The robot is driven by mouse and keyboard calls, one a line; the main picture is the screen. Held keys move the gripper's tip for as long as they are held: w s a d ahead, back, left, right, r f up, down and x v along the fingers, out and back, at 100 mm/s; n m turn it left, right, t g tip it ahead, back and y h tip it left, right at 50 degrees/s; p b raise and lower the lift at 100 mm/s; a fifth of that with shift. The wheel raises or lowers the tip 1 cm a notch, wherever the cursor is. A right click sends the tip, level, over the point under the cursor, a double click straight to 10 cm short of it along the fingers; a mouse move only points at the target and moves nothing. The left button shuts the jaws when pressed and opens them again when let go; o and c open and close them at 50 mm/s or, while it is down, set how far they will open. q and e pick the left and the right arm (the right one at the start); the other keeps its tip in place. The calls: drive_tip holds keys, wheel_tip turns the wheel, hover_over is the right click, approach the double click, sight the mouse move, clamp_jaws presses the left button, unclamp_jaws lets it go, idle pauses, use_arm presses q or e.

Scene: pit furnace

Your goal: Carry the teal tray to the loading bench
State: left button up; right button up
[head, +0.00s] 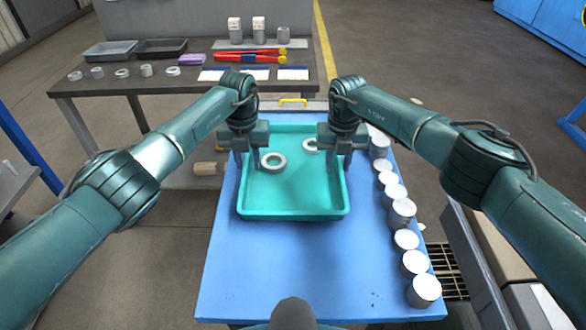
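The teal tray (295,205) lies flat on a blue-topped table (280,270) in front of me. It holds two grey metal rings, a larger one (273,169) at left and a smaller one (309,146) partly behind my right gripper. My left gripper (248,172) points down at the tray's left wall, and my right gripper (337,168) points down at its right wall. Each has a visible gap between its fingers, around the rim; contact with the wall is not clear. No label shows which surface is the loading bench.
White-topped cylinders (403,212) line the blue table's right edge, close to the tray. A dark bench (190,85) at back left holds shallow trays, rings, red tongs (250,57) and canisters. The blue table's front is clear. Open floor lies at back right.

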use_arm(q)
drive_tip(key=c, duration=0.6)
use_arm(e)
drive_tip(key=c, duration=0.6)
use_arm(q)
drive_tip(key=shift+d, duration=0.1)
clamp_jaws()
use_arm(e)
drive_tip(key=shift+a, duration=0.1)
clamp_jaws()
